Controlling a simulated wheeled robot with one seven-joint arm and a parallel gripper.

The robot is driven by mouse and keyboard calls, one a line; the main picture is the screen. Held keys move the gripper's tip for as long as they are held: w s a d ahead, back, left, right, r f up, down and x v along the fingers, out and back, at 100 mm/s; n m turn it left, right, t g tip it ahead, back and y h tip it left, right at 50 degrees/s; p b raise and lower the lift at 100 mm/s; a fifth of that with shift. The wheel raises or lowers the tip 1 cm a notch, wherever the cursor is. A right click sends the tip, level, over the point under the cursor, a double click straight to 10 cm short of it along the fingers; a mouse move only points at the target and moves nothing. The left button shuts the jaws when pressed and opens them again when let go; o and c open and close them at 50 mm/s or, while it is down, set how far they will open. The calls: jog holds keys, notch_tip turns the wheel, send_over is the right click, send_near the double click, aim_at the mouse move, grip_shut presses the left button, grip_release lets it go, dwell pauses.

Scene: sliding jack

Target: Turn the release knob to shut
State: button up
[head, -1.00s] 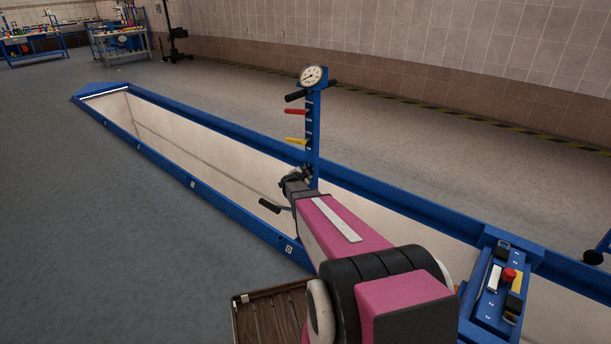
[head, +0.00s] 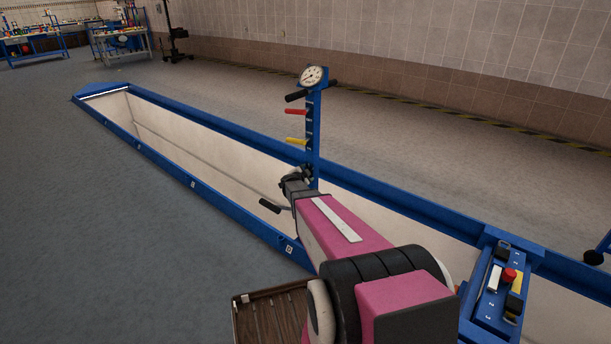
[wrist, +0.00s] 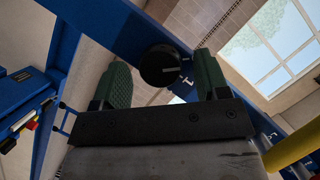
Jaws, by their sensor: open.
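The release knob is a round black knob (wrist: 160,66) with a white mark, on a blue bar in the wrist view. My gripper (wrist: 160,82) is open, with one green-padded finger on each side of the knob. I see no contact between the fingers and the knob. In the head view, my gripper (head: 296,178) is at the lower part of the blue upright post (head: 313,140), largely hidden by my arm. The knob itself cannot be made out there.
The post carries a gauge (head: 312,76), a red lever (head: 296,112) and a yellow lever (head: 296,141). It stands at a long pit with blue rails (head: 190,184). A control box with a red button (head: 509,275) is at right. Grey floor at left is clear.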

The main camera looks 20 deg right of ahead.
jog(key=v, duration=1)
jog(key=shift+s+a, duration=0.25)
jog(key=shift+r, duration=0.15)
jog(key=s+a+n+y, duration=0.2)
jog(key=a+n+y, duration=0.2)
jog(key=s+a+r+n+y, duration=0.1)
jog(key=s+a+n+y, duration=0.1)
jog(key=a+n+y, duration=0.2)
jog(key=s+a+r+n+y, duration=0.1)
jog(key=s+a+n+y, duration=0.1)
jog(key=a+n+y, duration=0.2)
jog(key=shift+a+r+n, duration=0.25)
jog(key=shift+a+n, duration=0.25)
jog(key=shift+a, duration=0.3)
jog(key=s+d+f+n+g+h, duration=0.1)
jog(key=s+g, duration=0.4)
jog(key=s, duration=0.5)
jog(key=s+d+f+n+g+h, duration=0.1)
jog(key=s+d+n+g, duration=0.2)
jog(key=s+g, duration=0.3)
jog(key=s, duration=0.4)
jog(key=shift+s, duration=0.35)
jog(key=shift+f, duration=0.1)
